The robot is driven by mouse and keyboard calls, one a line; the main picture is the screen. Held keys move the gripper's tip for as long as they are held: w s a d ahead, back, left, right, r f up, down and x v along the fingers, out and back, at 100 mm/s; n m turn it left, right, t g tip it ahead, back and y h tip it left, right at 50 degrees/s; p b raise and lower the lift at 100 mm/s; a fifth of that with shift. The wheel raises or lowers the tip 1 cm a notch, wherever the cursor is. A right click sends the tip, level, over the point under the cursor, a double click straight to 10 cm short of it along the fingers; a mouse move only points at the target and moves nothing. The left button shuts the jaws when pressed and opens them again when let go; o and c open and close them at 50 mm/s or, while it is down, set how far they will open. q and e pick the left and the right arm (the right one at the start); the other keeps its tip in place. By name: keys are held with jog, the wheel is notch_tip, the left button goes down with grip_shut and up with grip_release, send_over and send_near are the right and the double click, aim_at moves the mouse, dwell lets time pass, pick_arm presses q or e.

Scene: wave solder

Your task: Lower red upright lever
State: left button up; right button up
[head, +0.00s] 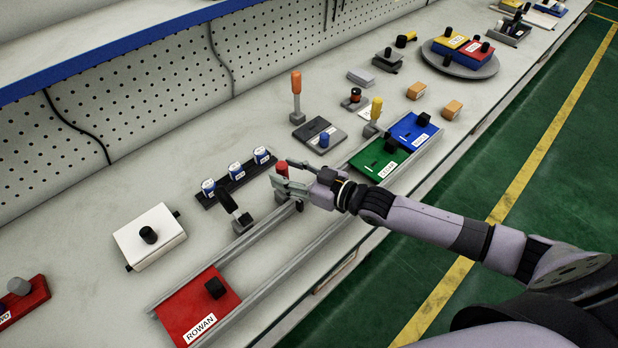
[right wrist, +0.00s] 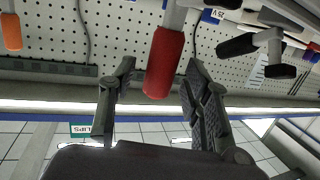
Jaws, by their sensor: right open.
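The red lever (head: 281,168) stands upright on the bench, beside the rail track. In the right wrist view its red grip (right wrist: 164,62) hangs between the two fingers, as that view is upside down. My right gripper (head: 289,187) is open at the lever, with a finger on each side of the grip. It also shows in the right wrist view (right wrist: 152,95), where gaps are visible between the grip and the fingers. The lever's base is mostly hidden behind the gripper. My left gripper is not in view.
A black-handled lever (head: 235,210) leans just left of the red one. A rack of small blue-white cans (head: 236,171) stands behind. A red ROWAN carrier (head: 197,308) and green (head: 378,160) and blue (head: 413,131) carriers sit on the rails. An orange-handled lever (head: 296,83) stands farther back.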

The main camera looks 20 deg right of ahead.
jog(key=v, duration=1)
jog(key=shift+s+d, duration=0.1)
